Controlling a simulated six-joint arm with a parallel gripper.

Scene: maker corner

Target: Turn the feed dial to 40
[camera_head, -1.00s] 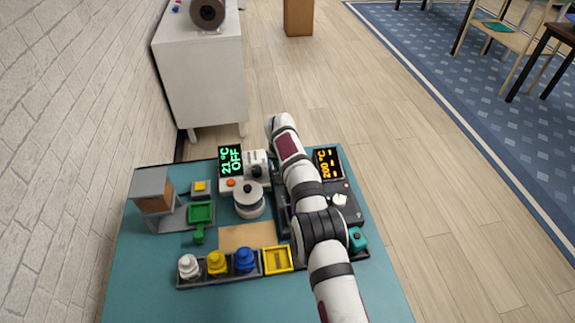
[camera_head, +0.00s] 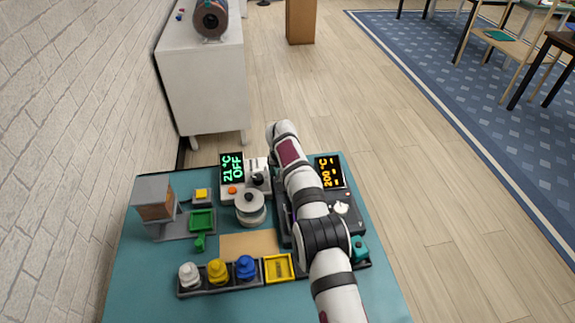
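A dark machine (camera_head: 355,222) stands at the right of the teal table, with a white knob (camera_head: 340,207) on top and a display (camera_head: 328,172) with orange text reading 200 °C. A white unit (camera_head: 232,194) to the left has a green display (camera_head: 232,169) reading 21 °C OFF, an orange button and a dark knob (camera_head: 260,181). I cannot read any dial label or number, so I cannot tell which knob is the feed dial. My arm crosses in front of the dark machine and covers its left part. My gripper is hidden; I cannot make out its fingers.
A round white-and-grey container (camera_head: 250,210) stands left of my arm. A dark rack (camera_head: 208,288) at the front holds white, yellow and blue pieces, beside a yellow tray (camera_head: 279,280). A green tray (camera_head: 201,221) and a grey-brown block (camera_head: 153,200) are at left. The table's front left is clear.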

